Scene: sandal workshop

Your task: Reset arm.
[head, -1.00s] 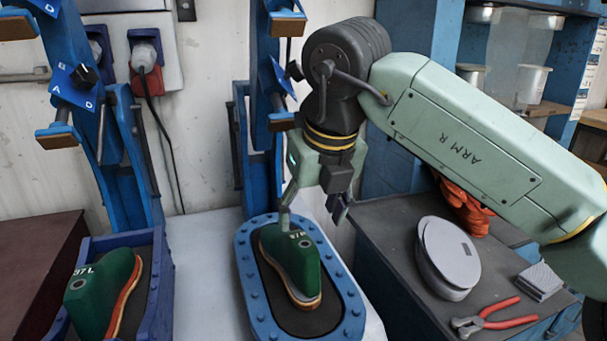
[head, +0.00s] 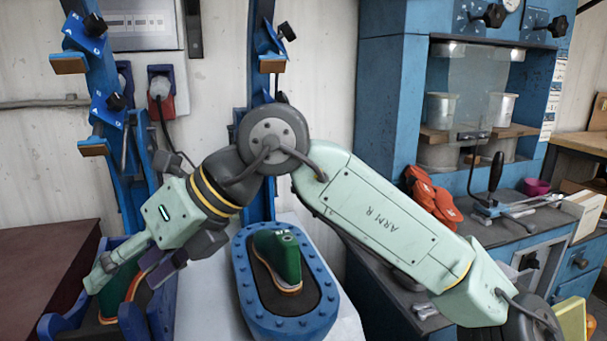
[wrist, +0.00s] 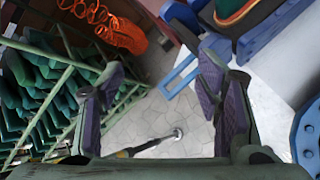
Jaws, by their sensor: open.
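My gripper (head: 128,278) is at the left of the head view, angled down and to the left, in front of the left blue press. A green shoe last with an orange-edged sole (head: 284,262) stands on the dark bed of the blue oval fixture (head: 240,300), apart from my gripper.
A blue cabinet (head: 385,90) and a bench with orange items (head: 432,200) and a lever tool (head: 490,200) stand right.

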